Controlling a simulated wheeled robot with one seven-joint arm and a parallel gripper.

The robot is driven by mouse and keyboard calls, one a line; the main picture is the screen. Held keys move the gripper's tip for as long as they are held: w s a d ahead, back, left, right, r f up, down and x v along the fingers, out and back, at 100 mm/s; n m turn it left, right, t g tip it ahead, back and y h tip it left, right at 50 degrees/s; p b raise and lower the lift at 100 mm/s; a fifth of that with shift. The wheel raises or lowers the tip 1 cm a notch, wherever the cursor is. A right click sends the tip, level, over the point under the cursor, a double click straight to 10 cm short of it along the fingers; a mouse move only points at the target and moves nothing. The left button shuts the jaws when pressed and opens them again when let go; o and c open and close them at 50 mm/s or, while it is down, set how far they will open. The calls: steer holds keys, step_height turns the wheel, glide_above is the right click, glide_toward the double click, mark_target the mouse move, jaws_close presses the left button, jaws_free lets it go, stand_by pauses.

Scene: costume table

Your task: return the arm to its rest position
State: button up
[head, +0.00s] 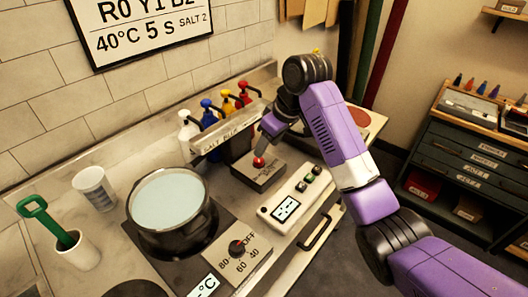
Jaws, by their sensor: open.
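My purple and black arm reaches in from the lower right in the head view. It bends at a black joint near the top, and its end points down over the counter. My gripper (264,144) is open, with its fingers partly in shadow. It hangs just above and beside a red ball knob (259,162) on a dark box (258,178). I cannot tell whether a fingertip touches the knob. Nothing shows held in the gripper.
A pot of pale liquid (170,202) stands on a hotplate with a dial (237,248). Pump bottles (208,115) stand behind a salt-labelled rail (230,128). A control box with a display (286,208) is close by. A white cup (95,188) and drawers (470,150) flank these.

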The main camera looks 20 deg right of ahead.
steer(key=shift+s+r, duration=0.15)
steer(key=shift+r, duration=0.25)
steer(key=w+r+m+t, duration=0.2)
steer(key=w+r+t, duration=0.5)
steer(key=w, duration=0.1)
steer(key=s+a+f+m+t+h, duration=0.1)
steer(key=s+a+f+m+t, duration=0.2)
steer(key=s, duration=0.7)
steer(key=s+f+m+t+h, duration=0.15)
steer(key=s+f+t, duration=0.3)
steer(key=s, duration=0.55)
steer(key=s+f, duration=0.2)
steer(key=s, duration=2.5)
steer(key=shift+s+f+g+h, duration=0.2)
steer(key=shift+s+g+h, duration=0.15)
steer(key=shift+s, duration=0.05)
steer(key=s+f+g, duration=0.1)
steer(key=s, duration=0.2)
steer(key=s+f+g, duration=0.1)
steer(key=s, duration=0.2)
steer(key=s+f+n+g+y, duration=0.1)
steer(key=s, duration=0.2)
steer(key=shift+a+f, duration=0.2)
steer(key=shift+a, duration=0.2)
steer(key=shift+c, duration=0.2)
